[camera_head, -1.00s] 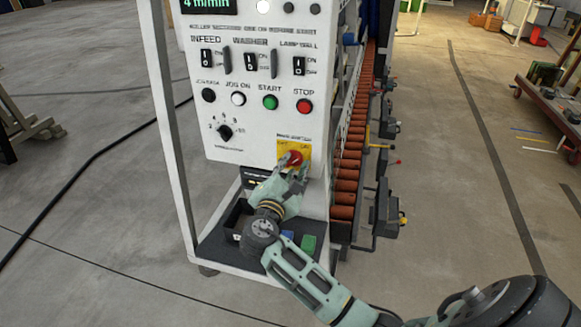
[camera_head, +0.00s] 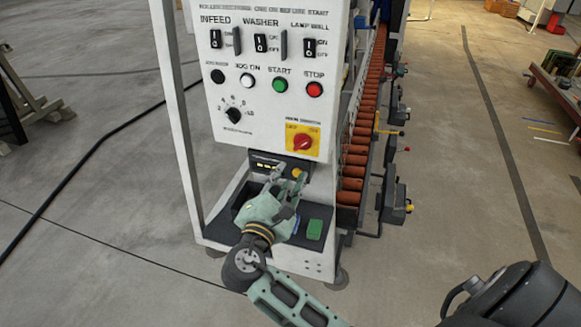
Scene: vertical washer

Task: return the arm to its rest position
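My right gripper (camera_head: 289,182) shows in front of the washer's control panel (camera_head: 262,112), below the red rotary main switch (camera_head: 303,143) on its yellow plate. Its fingers are spread apart with nothing seen between them. The gripper is apart from the switch in the picture. My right arm comes in from the lower right. My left gripper is not in view.
Under the panel is a dark shelf (camera_head: 292,234) with a green block (camera_head: 314,229) on it. The white frame post (camera_head: 176,120) stands left of the panel. A roller conveyor (camera_head: 356,150) runs behind at right. Open concrete floor lies on both sides.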

